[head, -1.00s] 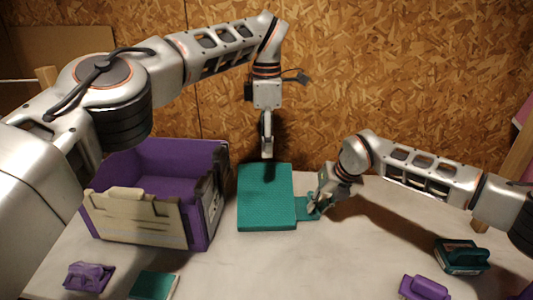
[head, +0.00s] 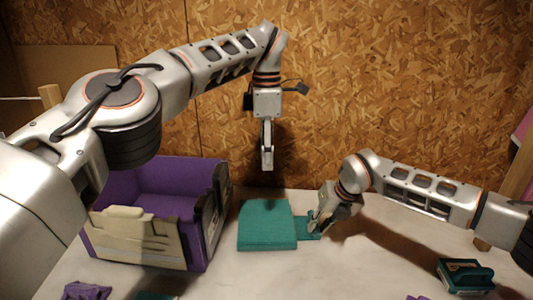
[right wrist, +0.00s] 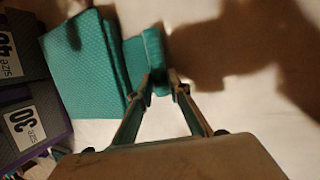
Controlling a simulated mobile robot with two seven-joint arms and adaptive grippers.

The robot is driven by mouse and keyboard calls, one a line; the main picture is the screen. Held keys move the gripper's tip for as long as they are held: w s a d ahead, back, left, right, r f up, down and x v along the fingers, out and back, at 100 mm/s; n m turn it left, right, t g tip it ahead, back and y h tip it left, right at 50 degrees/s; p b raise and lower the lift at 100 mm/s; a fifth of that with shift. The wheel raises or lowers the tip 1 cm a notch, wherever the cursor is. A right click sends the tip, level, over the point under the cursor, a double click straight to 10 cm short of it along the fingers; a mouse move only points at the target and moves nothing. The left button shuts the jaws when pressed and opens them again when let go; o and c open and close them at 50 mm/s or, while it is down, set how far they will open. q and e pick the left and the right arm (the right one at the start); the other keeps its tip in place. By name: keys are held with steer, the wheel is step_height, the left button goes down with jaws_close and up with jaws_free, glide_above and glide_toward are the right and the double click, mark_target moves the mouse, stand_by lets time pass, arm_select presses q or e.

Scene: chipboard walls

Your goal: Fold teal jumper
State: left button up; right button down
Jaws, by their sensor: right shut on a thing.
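The teal jumper (head: 266,226) lies on the table in the middle of the head view, its body a flat, roughly rectangular shape. A narrow teal part, apparently a sleeve, sticks out at its right (head: 306,226). My right gripper (head: 314,222) is shut on the end of that part, at table level. In the right wrist view the fingertips (right wrist: 160,80) pinch the teal fabric, and the jumper body (right wrist: 85,65) lies to the left. My left gripper (head: 267,160) points down above the jumper's far edge, apart from it; its fingers look close together, with nothing visible between them.
A purple and beige crate (head: 145,245) stands left of the jumper. A dark teal block-like item with a handle (head: 466,275) lies at the front right. A purple item (head: 86,291) is cut off at the front left.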

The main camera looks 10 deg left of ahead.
steer(key=shift+f, duration=0.1)
steer(key=c, duration=1.8)
jaws_free()
